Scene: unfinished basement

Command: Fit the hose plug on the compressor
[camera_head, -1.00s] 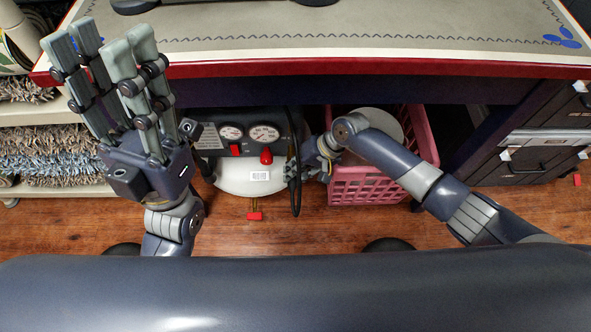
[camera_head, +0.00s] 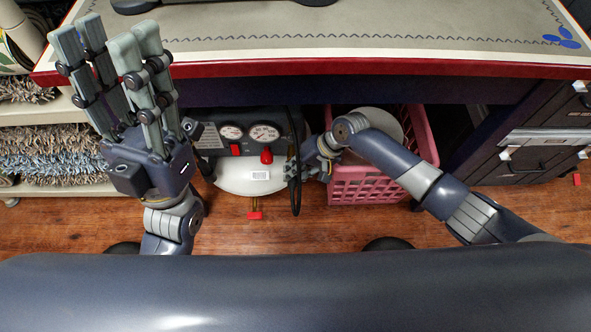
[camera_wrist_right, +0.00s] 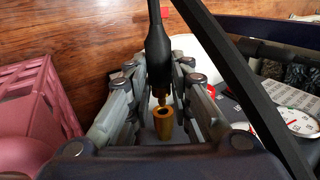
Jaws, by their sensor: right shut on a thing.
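The compressor (camera_head: 243,178) sits on the floor under the workbench, with two gauges, a red switch and a white tank. My right gripper (camera_head: 297,168) is at its right side. In the right wrist view my right gripper (camera_wrist_right: 157,72) is shut on the black hose plug (camera_wrist_right: 157,48). The plug's brass tip points at the open mouth of a brass socket (camera_wrist_right: 163,124). Tip and mouth look very close and roughly in line; I cannot tell whether they touch. The black hose (camera_head: 297,196) hangs beside the compressor. My left gripper (camera_head: 112,72) is open and empty, fingers up, left of the compressor.
A pink crate (camera_head: 368,186) stands close right of the compressor, under my right forearm. The red-edged workbench top (camera_head: 330,45) overhangs both. Dark drawers (camera_head: 530,160) are at right, a shelf with shaggy rolls (camera_head: 55,140) at left. Wooden floor in front is mostly clear.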

